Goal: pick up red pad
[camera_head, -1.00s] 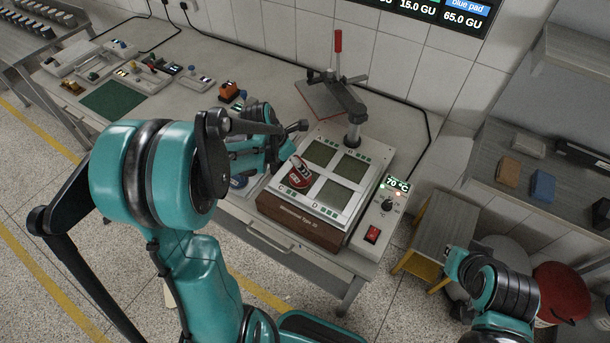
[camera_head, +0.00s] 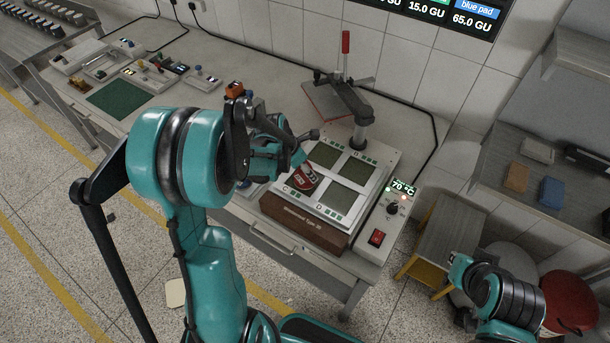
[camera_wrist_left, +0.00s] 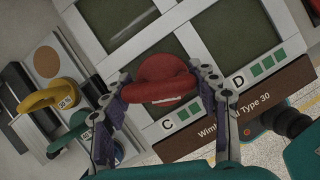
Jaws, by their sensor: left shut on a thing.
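The red pad (camera_head: 304,179) is at the front-left square of the press plate (camera_head: 334,218) in the head view. In the left wrist view the red pad (camera_wrist_left: 160,79) is a rounded red piece between both fingers, over the panel next to the letter C. My left gripper (camera_head: 296,165) is shut on it, and its fingers (camera_wrist_left: 160,92) touch the pad's two sides. I cannot tell whether the pad rests on the plate or is just above it. Only part of my right arm shows at the lower right; its gripper is not visible.
The brown heater block (camera_head: 304,230) carries the plate, with a control box (camera_head: 380,225) to its right. A lever stand (camera_head: 345,90) rises behind. Yellow (camera_wrist_left: 50,95) and green (camera_wrist_left: 75,130) handled pads sit in a rack at the left. A green mat (camera_head: 120,98) lies further left.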

